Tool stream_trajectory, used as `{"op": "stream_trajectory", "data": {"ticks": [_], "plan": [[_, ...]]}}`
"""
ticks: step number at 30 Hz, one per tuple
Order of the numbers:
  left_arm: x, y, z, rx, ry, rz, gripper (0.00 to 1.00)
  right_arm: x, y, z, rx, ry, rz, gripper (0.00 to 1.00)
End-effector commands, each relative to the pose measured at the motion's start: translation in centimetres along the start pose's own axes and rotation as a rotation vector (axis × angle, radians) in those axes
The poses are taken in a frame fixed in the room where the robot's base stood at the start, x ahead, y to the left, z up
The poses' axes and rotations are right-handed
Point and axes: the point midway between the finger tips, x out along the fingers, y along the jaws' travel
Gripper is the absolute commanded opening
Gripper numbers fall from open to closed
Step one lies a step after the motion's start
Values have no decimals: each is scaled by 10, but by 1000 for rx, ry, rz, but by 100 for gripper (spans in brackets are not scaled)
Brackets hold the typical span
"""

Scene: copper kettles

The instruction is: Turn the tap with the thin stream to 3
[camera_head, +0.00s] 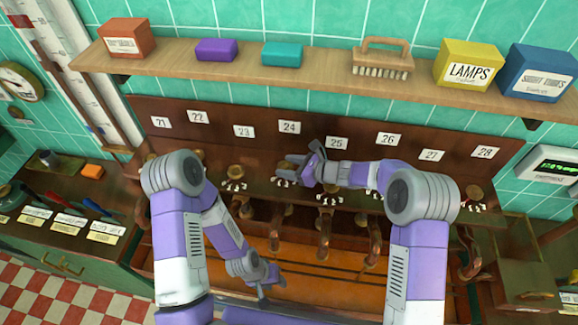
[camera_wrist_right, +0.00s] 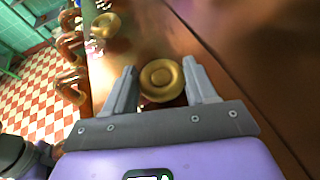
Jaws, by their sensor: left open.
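A row of copper taps with brass knobs runs along the dark wooden panel (camera_head: 360,150) under plates 21 to 28. My right gripper (camera_head: 288,172) is at the tap knob below plate 24 in the head view and largely covers it. Number marks show around several knobs, too small to read. My left gripper (camera_head: 268,283) is open and low in front of the taps, holding nothing visible. I cannot make out which tap has a thin stream.
Another brass knob (camera_wrist_right: 105,26) stands to the left in the right wrist view. Copper spouts (camera_head: 325,230) hang below the panel near my left arm. A shelf (camera_head: 320,75) with boxes and a brush (camera_head: 383,60) is above. A side counter (camera_head: 60,210) holds cards.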

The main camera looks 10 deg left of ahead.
Motion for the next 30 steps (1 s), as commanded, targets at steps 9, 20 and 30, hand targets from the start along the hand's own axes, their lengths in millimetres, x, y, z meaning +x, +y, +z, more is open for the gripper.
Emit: {"op": "stream_trajectory", "data": {"ticks": [9,20,30], "plan": [[-1,0,0,0,0,0,43,0,-1,0,-3,0,8,26],[-10,4,1,0,0,0,43,-1,-4,1,-70,-1,164,26],[1,0,0,0,0,0,43,2,-7,-2,-153,-1,361,26]]}}
